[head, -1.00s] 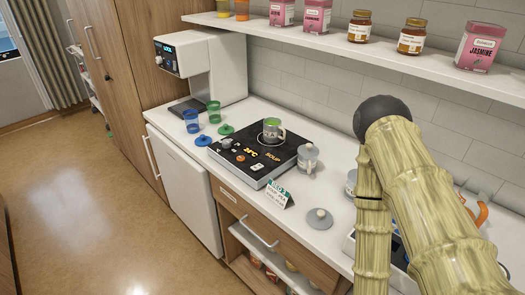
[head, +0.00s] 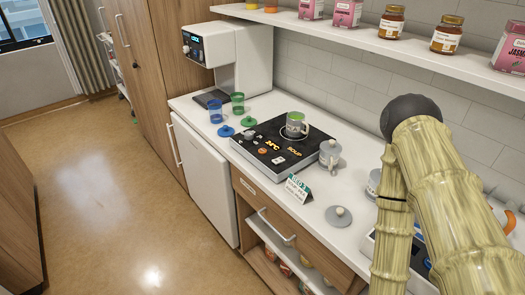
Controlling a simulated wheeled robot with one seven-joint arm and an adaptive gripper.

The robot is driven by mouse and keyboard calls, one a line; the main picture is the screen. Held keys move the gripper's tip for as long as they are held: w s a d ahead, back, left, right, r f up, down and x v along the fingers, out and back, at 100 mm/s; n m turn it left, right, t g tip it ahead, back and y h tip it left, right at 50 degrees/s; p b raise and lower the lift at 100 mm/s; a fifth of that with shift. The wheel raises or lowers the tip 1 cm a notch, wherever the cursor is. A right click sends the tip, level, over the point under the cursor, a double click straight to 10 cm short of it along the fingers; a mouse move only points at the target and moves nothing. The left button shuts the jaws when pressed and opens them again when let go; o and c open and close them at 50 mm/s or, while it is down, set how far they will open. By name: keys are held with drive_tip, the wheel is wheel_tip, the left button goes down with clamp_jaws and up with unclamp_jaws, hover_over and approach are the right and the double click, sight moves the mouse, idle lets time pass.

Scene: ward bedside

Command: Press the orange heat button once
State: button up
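A black cooking plate (head: 253,150) lies on the counter in the head view. Its top has glowing orange "24°C" and "SOUP" lettering. A small round orange button (head: 262,151) is near its front left edge, beside a pale button (head: 278,160); any label on the orange one is too small to read. A grey-green mug (head: 296,124) with green contents stands on the back of the plate. My bent arm is at the right, well apart from the plate. I cannot see my gripper; nothing is seen touching the button.
A grey lidded pot (head: 330,152), a sign card (head: 298,188) and a grey lid (head: 338,216) are right of the plate. Blue (head: 215,112) and green (head: 238,103) cups stand left, before a white dispenser (head: 245,60). A shelf (head: 370,38) overhangs the counter. The floor (head: 110,200) is clear.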

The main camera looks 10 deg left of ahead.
clamp_jaws()
idle(1.1)
